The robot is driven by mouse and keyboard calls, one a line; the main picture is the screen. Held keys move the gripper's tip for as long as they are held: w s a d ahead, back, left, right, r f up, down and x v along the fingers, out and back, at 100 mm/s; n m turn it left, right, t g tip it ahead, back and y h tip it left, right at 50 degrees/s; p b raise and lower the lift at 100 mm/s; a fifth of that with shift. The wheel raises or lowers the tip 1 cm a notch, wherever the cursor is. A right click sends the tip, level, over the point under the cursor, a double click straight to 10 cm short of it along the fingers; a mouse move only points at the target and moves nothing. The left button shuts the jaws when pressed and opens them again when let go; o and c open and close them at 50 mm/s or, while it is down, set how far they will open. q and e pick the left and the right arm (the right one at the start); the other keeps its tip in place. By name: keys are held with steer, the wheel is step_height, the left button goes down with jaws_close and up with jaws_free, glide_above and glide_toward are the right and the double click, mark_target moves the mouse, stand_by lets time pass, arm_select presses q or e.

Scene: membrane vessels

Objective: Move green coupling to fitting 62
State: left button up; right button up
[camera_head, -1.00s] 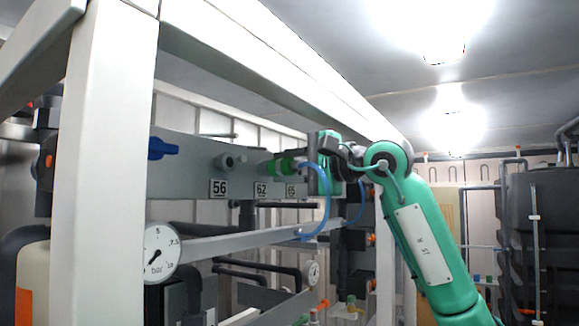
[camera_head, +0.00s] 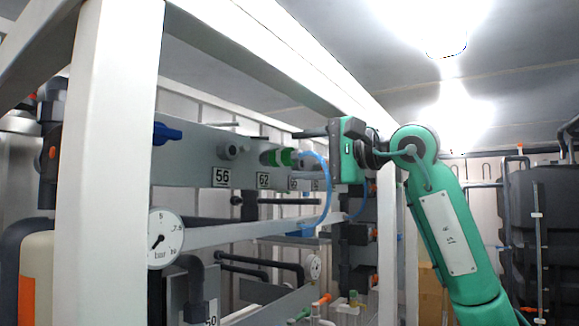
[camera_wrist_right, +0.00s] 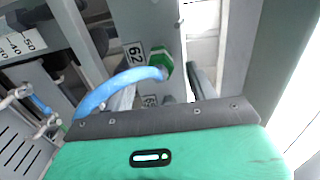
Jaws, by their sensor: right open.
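The green coupling (camera_head: 280,157) sits on the grey panel at fitting 62, just above and right of the label 62 (camera_head: 264,180). A blue hose (camera_head: 326,185) runs from its outer end and curves down. In the right wrist view the coupling (camera_wrist_right: 160,62) sits beside the label 62 (camera_wrist_right: 133,53), with the blue hose (camera_wrist_right: 110,90) attached. My right gripper (camera_head: 316,148) is open, to the right of the coupling and apart from it. My left gripper is out of view.
Fitting 56 (camera_head: 233,150) is bare, above its label 56 (camera_head: 221,177). A white frame post (camera_head: 112,170) and a white upper beam (camera_head: 270,60) stand in front. A pressure gauge (camera_head: 164,239) is at lower left. Black tanks (camera_head: 550,210) stand at right.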

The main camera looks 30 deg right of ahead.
steer(key=b+v, duration=0.3)
steer(key=v, duration=0.6)
steer(key=shift+s+d, duration=0.2)
steer(key=shift+s, duration=0.15)
